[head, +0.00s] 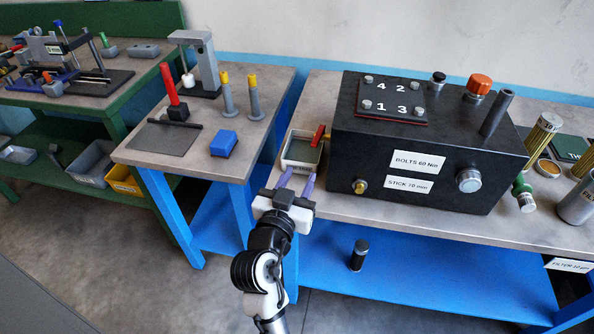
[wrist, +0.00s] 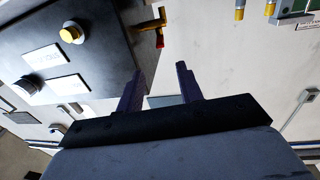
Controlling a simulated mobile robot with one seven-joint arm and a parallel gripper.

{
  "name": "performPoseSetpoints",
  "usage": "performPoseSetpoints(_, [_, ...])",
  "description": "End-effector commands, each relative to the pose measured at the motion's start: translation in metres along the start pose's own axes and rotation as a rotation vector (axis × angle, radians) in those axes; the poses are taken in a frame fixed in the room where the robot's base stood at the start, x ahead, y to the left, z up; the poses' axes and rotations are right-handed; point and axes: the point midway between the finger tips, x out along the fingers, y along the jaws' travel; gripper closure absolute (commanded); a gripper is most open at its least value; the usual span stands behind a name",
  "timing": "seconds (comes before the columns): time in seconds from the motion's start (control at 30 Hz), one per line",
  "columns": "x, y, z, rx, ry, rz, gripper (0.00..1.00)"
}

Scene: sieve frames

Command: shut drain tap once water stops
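The drain tap has a red handle (head: 319,136) on the left end of the black tank (head: 420,185). In the wrist view the red tap handle (wrist: 160,36) shows at the top, with a brass part beside it. A small pale tray (head: 287,156) with a grey-green inside stands under the tap. No water stream can be made out. My gripper (head: 297,176) is at the front edge of the bench, in front of the tray and apart from the tap. In the wrist view its fingers (wrist: 160,80) are spread, with nothing between them.
The tank carries labels, a brass plug (head: 360,186), a round gauge or cap (head: 468,180) and an orange knob (head: 478,85). Filters and a grey cup (head: 577,205) stand at right. A second bench at left holds a blue block (head: 224,143) and posts. A gap separates the benches.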

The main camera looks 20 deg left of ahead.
Motion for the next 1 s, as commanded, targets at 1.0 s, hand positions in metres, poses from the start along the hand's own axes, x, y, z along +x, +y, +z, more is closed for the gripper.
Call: performPoseSetpoints(1.0, [0.015,-0.072,0.008,-1.147,-0.117,0.135,1.0])
